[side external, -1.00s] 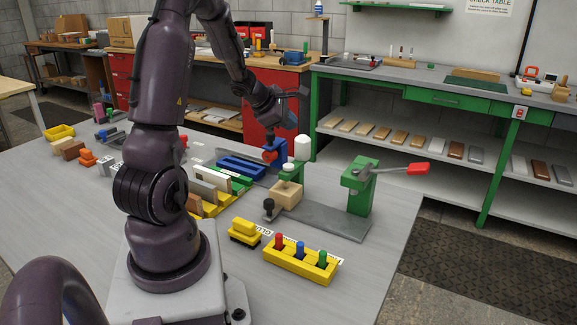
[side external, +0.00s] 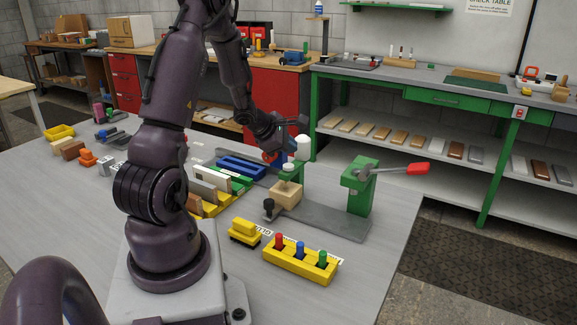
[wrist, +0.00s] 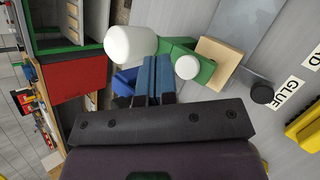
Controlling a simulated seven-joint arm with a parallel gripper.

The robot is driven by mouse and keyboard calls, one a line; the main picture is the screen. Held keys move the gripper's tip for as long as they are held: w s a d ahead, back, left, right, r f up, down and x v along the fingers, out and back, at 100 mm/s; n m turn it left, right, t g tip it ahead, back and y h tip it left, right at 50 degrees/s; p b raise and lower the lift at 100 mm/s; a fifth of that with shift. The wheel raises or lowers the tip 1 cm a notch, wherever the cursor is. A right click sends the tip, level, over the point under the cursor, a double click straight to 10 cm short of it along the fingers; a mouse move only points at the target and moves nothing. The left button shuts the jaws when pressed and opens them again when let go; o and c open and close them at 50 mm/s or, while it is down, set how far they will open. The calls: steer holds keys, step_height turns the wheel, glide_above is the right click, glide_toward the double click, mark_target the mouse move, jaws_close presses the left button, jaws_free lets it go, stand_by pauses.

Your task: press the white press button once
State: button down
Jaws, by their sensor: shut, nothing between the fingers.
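I cannot tell for sure which one is the press button; the small cap sits on the press. My gripper (wrist: 154,62) is shut and empty. In the wrist view its fingertips lie between the two white tops, apart from the small cap. In the side view my gripper (side external: 289,143) is above and behind the press stand.
A green clamp (side external: 360,188) with a red-handled lever (side external: 417,168) stands right of the press on a grey plate (side external: 335,222). A blue fixture (wrist: 124,82) is close to my fingers. A yellow peg block (side external: 300,264) is nearer the front.

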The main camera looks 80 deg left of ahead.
mark_target(289, 166)
steer(key=shift+f, duration=1)
steer(key=shift+f, duration=0.2)
stand_by(1.2)
steer(key=shift+f, duration=0.25)
steer(key=shift+f, duration=0.5)
stand_by(0.7)
steer(key=shift+r, duration=0.95)
steer(key=shift+r, duration=2.55)
